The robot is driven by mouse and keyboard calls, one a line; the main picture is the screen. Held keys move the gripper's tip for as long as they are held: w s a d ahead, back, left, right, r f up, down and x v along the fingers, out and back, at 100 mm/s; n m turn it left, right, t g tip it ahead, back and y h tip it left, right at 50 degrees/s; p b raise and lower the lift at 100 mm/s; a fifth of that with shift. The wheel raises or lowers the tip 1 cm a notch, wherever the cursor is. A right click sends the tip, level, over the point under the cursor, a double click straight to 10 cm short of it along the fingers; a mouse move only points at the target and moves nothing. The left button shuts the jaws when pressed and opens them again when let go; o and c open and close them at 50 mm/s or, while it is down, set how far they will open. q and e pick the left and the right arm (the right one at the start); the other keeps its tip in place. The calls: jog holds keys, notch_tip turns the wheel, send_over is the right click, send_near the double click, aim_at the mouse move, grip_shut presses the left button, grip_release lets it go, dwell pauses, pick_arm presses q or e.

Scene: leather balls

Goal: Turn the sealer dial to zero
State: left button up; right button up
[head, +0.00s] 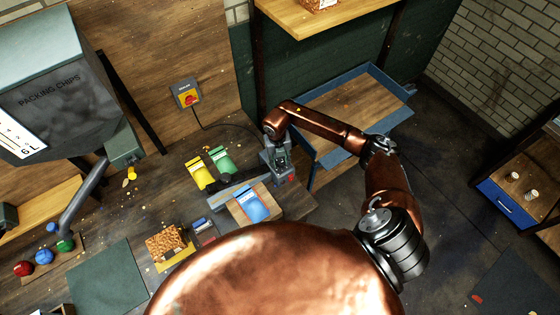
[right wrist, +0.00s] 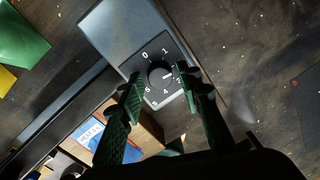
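The sealer (right wrist: 125,35) is a grey machine with a long dark bar; in the head view its bar (head: 238,186) lies beside a blue packet. Its round black dial (right wrist: 160,75) sits on a dark square plate with white numbers. The dial's white mark points right, seemingly near 3; the 0 is at the plate's upper left. My right gripper (head: 280,158) is over the sealer's right end. In the right wrist view, the right gripper's (right wrist: 160,82) green fingers are apart, one on each side of the dial. Contact cannot be told. My left gripper is out of view.
A blue packet (head: 251,203) lies on a wooden board at the sealer. Yellow (head: 199,171) and green (head: 221,160) packets lie behind it. A wall switch box (head: 186,93) has a cable to the sealer. A chip-filled box (head: 166,242) stands nearer the front. A packing-chip hopper (head: 50,100) is at left.

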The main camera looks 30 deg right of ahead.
grip_shut()
jog(key=shift+f+n+b, duration=0.1)
jog(key=shift+n+b, duration=0.6)
jog(key=shift+b, duration=0.1)
jog(key=n+b, duration=1.1)
jog(key=shift+d+f+t+b, duration=0.1)
jog(key=shift+t+b, duration=0.3)
jog(key=n+b, duration=0.3)
jog(key=n, duration=0.1)
jog(key=shift+n+y, duration=0.3)
jog(key=shift+n+b, duration=1.2)
jog(key=shift+n, duration=0.3)
jog(key=shift+r, duration=0.2)
